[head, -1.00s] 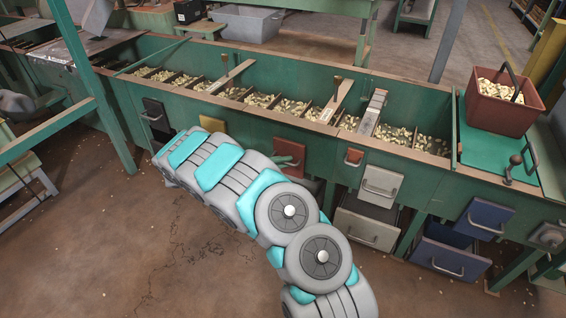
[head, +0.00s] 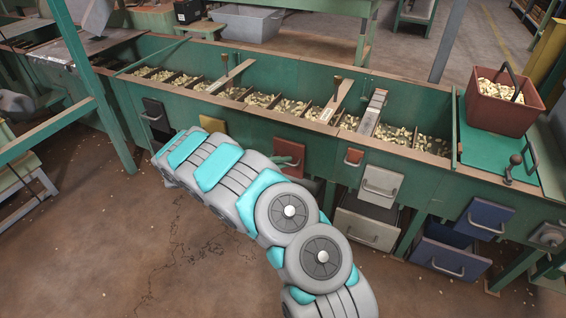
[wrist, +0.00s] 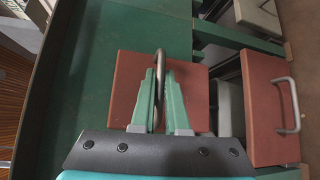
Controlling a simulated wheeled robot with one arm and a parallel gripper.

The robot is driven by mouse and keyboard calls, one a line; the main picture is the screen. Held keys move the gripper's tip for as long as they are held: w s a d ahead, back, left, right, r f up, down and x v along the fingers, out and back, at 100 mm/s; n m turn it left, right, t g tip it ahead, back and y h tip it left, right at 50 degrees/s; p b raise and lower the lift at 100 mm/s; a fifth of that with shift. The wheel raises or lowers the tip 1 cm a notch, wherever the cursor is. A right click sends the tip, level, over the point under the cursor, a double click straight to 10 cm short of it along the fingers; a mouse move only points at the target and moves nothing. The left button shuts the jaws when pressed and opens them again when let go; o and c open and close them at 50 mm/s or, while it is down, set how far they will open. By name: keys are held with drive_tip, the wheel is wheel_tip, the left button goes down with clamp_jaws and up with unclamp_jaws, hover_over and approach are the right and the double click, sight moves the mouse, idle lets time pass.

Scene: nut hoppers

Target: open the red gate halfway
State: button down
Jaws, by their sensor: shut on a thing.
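The red gate (wrist: 195,90) is a flat red-brown panel on the green hopper front in the wrist view. Its metal bar handle (wrist: 160,60) stands out between the two green fingers of my gripper (wrist: 160,82), which is shut on that handle. In the head view the red gate (head: 290,149) shows only in part above my arm, and most of my gripper is hidden there. I cannot tell how far the gate is raised.
A red-brown drawer (wrist: 268,115) with a handle is close beside the gate in the wrist view. A yellow gate (head: 212,125), a white gate (head: 381,186) and a blue gate (head: 485,218) are along the same front. A basket of nuts (head: 505,108) stands at right.

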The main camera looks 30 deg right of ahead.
drive_tip(key=s+a+b, duration=0.1)
drive_tip(key=s+a, duration=0.1)
drive_tip(key=s+a+b, duration=0.1)
drive_tip(key=a, duration=0.1)
drive_tip(key=shift+s+a, duration=0.3)
drive_tip(key=shift+s, duration=0.05)
drive_tip(key=c, duration=0.9)
unclamp_jaws()
drive_tip(key=a, duration=0.5)
drive_tip(key=w+a+r, duration=0.1)
drive_tip(key=a, duration=0.1)
drive_tip(key=shift+a+p, duration=0.35)
drive_tip(key=shift+p, duration=0.05)
